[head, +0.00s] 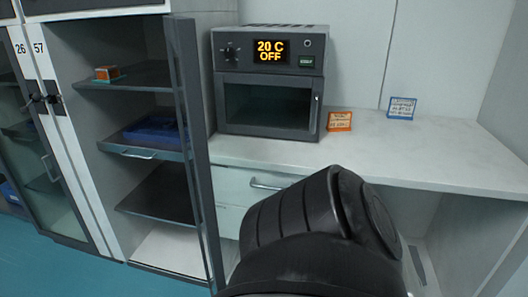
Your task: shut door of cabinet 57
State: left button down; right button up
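The label 57 (38,48) is on the white post at the left edge of an open cabinet. The cabinet (122,45) has several dark shelves. Its door (193,120) is a tall dark-framed panel, standing open and seen almost edge-on at the cabinet's right side. The door's handle cannot be made out. A black part of my own arm fills the lower middle, to the right of the door. Neither gripper is in view. I cannot tell whether the arm touches the door.
The closed glass-fronted cabinet 26 (45,165) stands on the left. A small orange box (107,73) and a blue tray (155,131) are on the shelves. An oven (268,80) and two small signs stand on the white counter (440,150). Blue floor (70,270) is clear at lower left.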

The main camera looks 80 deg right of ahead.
aim_at(180, 32)
jog(key=k, duration=0.7)
jog(key=z, duration=1.55)
jog(key=i, duration=0.5)
jog(key=u, duration=0.5)
jog(key=k, duration=1.1)
jog(key=z, duration=0.3)
jog(key=i, duration=0.7)
jog(key=u, duration=0.1)
